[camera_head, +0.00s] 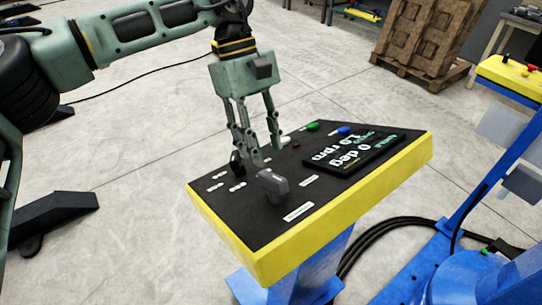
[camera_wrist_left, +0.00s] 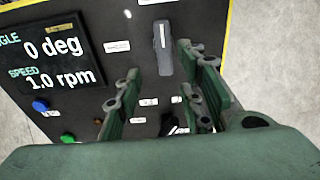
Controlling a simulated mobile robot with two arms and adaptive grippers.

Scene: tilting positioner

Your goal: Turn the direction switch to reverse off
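The black control panel (camera_head: 300,215) with yellow edges stands on a blue post. A large grey knob (camera_head: 271,186) sits near its front edge; in the wrist view this lever-shaped knob (camera_wrist_left: 162,48) has a white line. A smaller dark knob (camera_head: 237,163) lies by several white labels, partly hidden by a finger; it also shows between the fingers in the wrist view (camera_wrist_left: 167,124). The labels are too small to read, so I cannot tell which knob is the direction switch. My left gripper (camera_head: 262,155) is open and empty, above the panel, fingers pointing down. My right gripper is not in view.
The display (camera_head: 355,153) reads 0 deg and 1.0 rpm. Green (camera_head: 312,126) and blue (camera_head: 344,131) buttons sit at the panel's far edge. A blue machine frame (camera_head: 490,165) stands at right, with black cables (camera_head: 385,225) on the floor.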

